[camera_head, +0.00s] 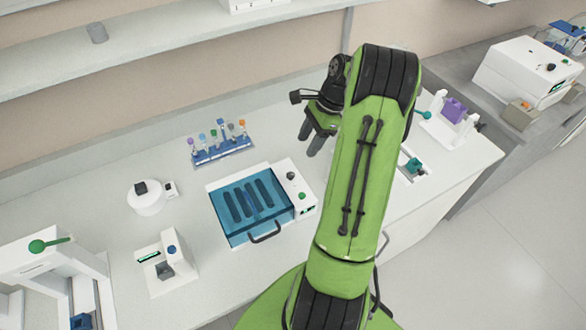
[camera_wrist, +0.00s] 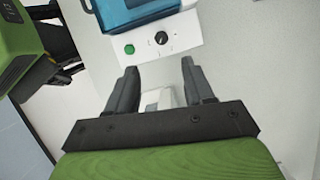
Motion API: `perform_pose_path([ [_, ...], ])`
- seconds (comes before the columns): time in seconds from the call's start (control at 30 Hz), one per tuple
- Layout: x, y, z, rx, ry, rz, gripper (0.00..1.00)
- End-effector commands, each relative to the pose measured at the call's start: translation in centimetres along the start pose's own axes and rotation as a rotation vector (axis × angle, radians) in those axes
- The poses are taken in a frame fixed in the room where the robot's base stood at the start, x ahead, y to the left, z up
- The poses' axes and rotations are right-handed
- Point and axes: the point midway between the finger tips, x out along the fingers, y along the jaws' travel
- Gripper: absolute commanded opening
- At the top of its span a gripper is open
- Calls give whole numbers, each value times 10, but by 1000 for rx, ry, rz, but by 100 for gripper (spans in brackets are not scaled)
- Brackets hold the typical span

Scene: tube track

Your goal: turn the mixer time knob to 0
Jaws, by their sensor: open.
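The black time knob (camera_wrist: 162,38) with a light pointer mark sits on a white control panel (camera_wrist: 182,36), beside a green button (camera_wrist: 129,49), in the wrist view. I cannot read the scale or the number it points to. In the head view, the blue-lidded mixer (camera_head: 219,211) stands on the bench; its panel, with the dark knob (camera_head: 291,176), is on its right side. My gripper (camera_head: 309,143) is open and empty, above the bench behind and right of the panel. In the wrist view my fingertips (camera_wrist: 159,66) are apart, and the knob lies beyond them, untouched.
A tube rack (camera_head: 222,156) with several coloured tubes stands behind the mixer. A round white device (camera_head: 148,203) is to its left, and a small white device (camera_head: 166,268) is at front left. My arm hides part of the bench on the right.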

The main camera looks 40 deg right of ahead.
Motion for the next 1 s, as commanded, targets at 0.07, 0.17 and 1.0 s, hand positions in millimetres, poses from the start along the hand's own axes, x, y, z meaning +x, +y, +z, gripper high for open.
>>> perform_pose_path([
  [0.07,26,1,0,-1,-2,6,52],
  [0.17,51,1,0,0,-1,6,52],
  [1.0,117,0,0,-2,2,0,23],
])
